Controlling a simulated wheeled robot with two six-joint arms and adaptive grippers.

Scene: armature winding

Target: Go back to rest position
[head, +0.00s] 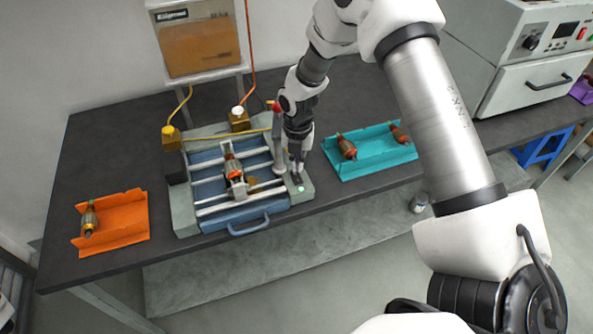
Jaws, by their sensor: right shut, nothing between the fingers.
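My right gripper (297,175) is shut and empty. It points down at the right front corner of the winding machine (186,218), close above a small pale green button (301,188). I cannot tell whether the fingertips touch the machine there. An armature (233,168) sits in the middle of the machine, between its metal rails. My left gripper is not in view.
An orange tray (128,228) with one armature (89,218) lies at the left. A teal tray (376,160) with two armatures lies right of the machine. A grey oven-like unit (500,90) stands at the far right. Dark tabletop is bare at the back left.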

